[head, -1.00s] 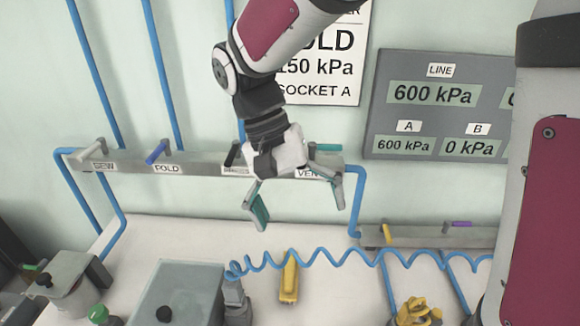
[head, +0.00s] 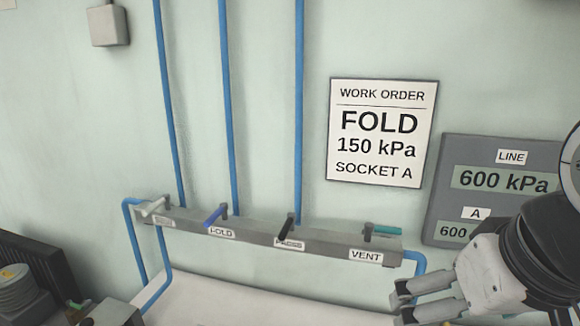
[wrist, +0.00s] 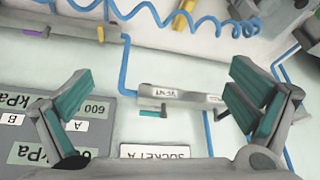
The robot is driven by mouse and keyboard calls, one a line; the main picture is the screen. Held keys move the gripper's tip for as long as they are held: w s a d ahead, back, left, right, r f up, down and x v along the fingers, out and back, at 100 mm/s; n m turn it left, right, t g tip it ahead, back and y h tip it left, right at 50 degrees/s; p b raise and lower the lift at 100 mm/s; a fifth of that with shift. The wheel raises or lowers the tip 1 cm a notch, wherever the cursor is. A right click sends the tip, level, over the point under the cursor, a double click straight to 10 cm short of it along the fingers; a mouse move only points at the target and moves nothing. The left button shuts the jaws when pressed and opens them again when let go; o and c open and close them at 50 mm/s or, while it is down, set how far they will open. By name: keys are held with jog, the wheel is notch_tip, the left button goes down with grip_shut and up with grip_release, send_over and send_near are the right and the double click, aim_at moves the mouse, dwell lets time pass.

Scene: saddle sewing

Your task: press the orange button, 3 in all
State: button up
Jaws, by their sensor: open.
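No orange button can be made out in either view. My gripper (head: 420,298) is at the lower right of the head view, in front of the wall and right of the valve rail's VENT end. In the wrist view my gripper (wrist: 158,78) shows two teal-padded fingers wide apart with nothing between them. The wrist view is upside down and looks at the VENT end of the rail and the wall panel.
A grey rail (head: 270,236) carries levers, including a blue FOLD lever (head: 215,216) and a teal VENT lever (head: 384,230). A work order sign (head: 382,133) and a pressure panel (head: 480,190) hang behind. A coiled blue hose (wrist: 190,20) crosses the table.

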jog(key=shift+s+d, duration=0.15)
jog(key=shift+s, duration=0.05)
grip_shut()
dwell(0.4)
dwell(1.2)
